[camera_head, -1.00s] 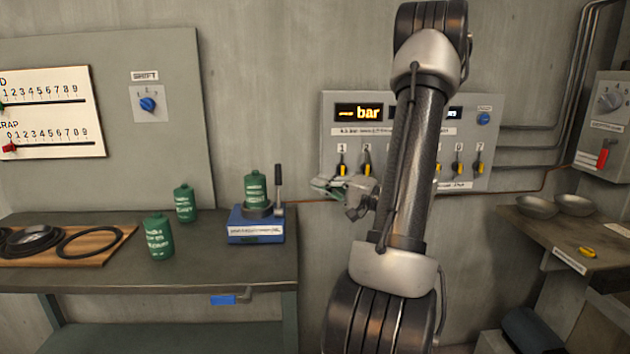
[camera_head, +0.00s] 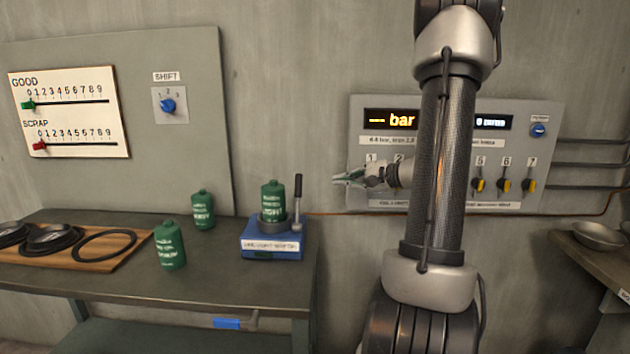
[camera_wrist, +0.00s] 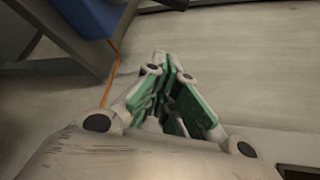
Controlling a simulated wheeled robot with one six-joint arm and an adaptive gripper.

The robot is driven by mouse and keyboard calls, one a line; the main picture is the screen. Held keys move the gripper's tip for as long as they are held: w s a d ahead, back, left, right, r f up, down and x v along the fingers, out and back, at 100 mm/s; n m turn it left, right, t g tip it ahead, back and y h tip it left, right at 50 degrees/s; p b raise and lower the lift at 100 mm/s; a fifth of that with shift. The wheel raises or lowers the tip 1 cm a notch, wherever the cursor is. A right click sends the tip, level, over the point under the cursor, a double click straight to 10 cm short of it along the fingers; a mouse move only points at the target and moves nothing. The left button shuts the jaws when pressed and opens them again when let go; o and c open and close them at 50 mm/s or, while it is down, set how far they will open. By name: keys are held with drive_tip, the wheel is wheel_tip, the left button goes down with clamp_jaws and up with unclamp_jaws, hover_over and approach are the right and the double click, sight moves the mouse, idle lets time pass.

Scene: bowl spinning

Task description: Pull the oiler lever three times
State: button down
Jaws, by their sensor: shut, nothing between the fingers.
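The oiler is a blue box (camera_head: 272,243) with a white label, at the right end of the bench. A green can (camera_head: 272,201) sits upright on it. Its dark lever (camera_head: 298,192) stands nearly upright at the box's right side. My gripper (camera_head: 338,180) is to the right of the lever and apart from it, in front of the wall panel, pointing left. It is shut and empty. In the wrist view my green-padded fingers (camera_wrist: 172,68) come together at the tips. A blue corner (camera_wrist: 92,15), apparently the oiler box, shows at the upper left there.
Two more green cans (camera_head: 170,245) (camera_head: 203,210) stand on the bench (camera_head: 200,275), left of the oiler. A wooden board (camera_head: 120,248) with dark rings lies further left. A valve panel (camera_head: 540,150) is behind my arm. Bowls (camera_head: 598,236) sit on a shelf at the right.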

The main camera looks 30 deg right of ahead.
sight(298, 202)
idle(0.4)
drive_tip(key=x, duration=1)
drive_tip(key=shift+s+a+r, duration=0.45)
drive_tip(key=shift+s+a, duration=0.1)
drive_tip(key=shift+a, duration=0.1)
drive_tip(key=shift+s+a+r, duration=0.45)
drive_tip(key=shift+s+a, duration=0.1)
drive_tip(key=shift+a, duration=0.15)
drive_tip(key=shift+s, duration=0.1)
